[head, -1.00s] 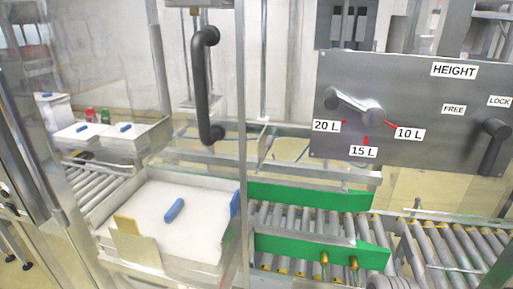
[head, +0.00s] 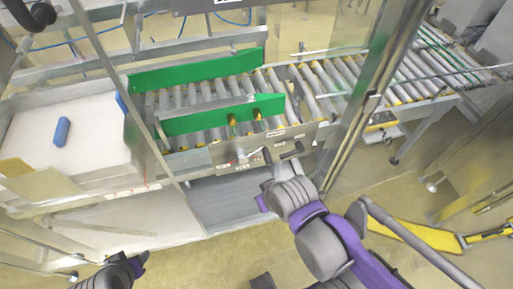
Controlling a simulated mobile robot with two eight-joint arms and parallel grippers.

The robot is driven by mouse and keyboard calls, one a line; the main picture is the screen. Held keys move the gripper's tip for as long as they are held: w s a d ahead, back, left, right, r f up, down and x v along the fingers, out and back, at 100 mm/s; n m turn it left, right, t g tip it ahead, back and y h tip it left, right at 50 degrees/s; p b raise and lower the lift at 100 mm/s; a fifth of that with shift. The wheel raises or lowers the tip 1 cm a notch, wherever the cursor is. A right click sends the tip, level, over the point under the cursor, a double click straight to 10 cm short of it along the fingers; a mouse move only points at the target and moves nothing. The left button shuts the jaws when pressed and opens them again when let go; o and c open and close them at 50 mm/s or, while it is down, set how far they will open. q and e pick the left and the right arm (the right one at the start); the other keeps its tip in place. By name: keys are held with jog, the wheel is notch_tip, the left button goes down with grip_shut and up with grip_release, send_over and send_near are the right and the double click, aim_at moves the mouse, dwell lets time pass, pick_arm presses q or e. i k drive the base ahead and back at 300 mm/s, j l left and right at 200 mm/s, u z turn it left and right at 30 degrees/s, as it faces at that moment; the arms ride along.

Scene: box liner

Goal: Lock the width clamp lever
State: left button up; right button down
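The width clamp lever (head: 267,155) is a small dark handle on the grey front rail of the roller conveyor, in the middle of the head view. A dial with small white labels (head: 240,161) is just left of it. My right gripper (head: 275,168) is at the lever, its tip very close to it. Whether it touches or grips the lever cannot be told; the grey wrist hides most of the fingers. My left gripper (head: 139,263) is low at the bottom left, far from the lever, its fingers not clearly visible.
Two green guide plates (head: 198,69) stand along the rollers (head: 330,85), with brass knobs (head: 258,115) on the near one. A white-lined box (head: 95,125) holding a blue object (head: 61,131) is at the left. A metal frame post (head: 352,95) rises right of the lever.

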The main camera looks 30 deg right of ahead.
aim_at(300, 149)
jog(key=l+z, duration=0.1)
jog(key=z, duration=0.9)
jog(key=i+z, duration=0.15)
jog(key=z, duration=0.3)
